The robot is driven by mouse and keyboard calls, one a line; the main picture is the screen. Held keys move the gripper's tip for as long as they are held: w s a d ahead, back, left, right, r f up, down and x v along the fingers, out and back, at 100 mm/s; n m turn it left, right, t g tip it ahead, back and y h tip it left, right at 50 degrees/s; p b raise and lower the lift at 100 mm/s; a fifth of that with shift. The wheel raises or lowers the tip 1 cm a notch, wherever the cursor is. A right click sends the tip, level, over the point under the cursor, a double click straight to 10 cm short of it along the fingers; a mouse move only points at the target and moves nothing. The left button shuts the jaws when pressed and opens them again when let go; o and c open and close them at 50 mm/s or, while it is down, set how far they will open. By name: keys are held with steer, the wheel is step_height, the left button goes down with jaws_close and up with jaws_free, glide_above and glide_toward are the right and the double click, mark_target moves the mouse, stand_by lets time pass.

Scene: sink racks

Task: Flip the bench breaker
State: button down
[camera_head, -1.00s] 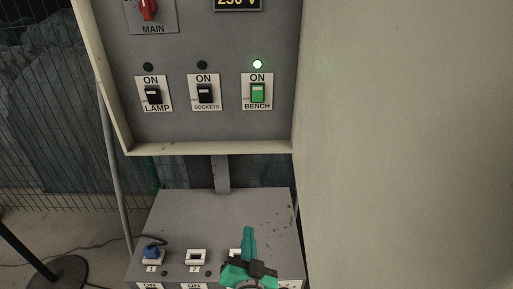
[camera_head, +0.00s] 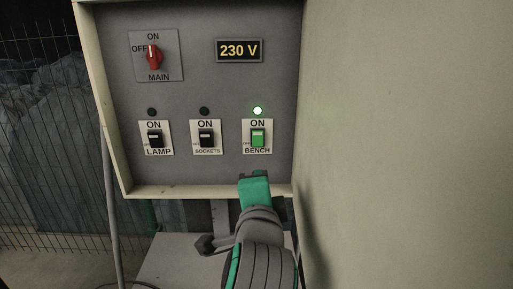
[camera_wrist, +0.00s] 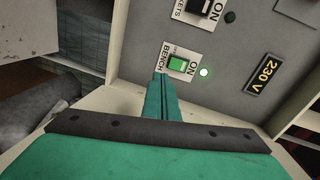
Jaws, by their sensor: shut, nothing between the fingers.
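The bench breaker (camera_head: 258,138) is a green rocker on a white plate marked ON and BENCH, at the right of the row on the grey panel. The round lamp above it (camera_head: 257,111) glows green. My gripper (camera_head: 254,178) is green and shut, just below the breaker's plate in the head view, with nothing held. In the wrist view my gripper's fingertips (camera_wrist: 160,76) lie close to the BENCH lettering, and the green rocker (camera_wrist: 177,64) shows just beyond them. I cannot tell whether the tips touch the panel.
The black LAMP (camera_head: 155,139) and SOCKETS (camera_head: 206,138) breakers sit to the left, their lamps dark. Above are the red MAIN switch (camera_head: 154,57) and a 230 V display (camera_head: 239,50).

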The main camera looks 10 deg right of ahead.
mark_target(256, 143)
steer(key=shift+m+y, duration=0.4)
steer(key=shift+m, duration=0.3)
steer(key=r, duration=0.1)
steer(key=s+r, duration=0.1)
steer(key=r, duration=0.2)
steer(key=shift+s+a, duration=0.15)
steer(key=shift+s, duration=0.15)
steer(key=x, duration=1.4)
steer(key=shift+f, duration=0.1)
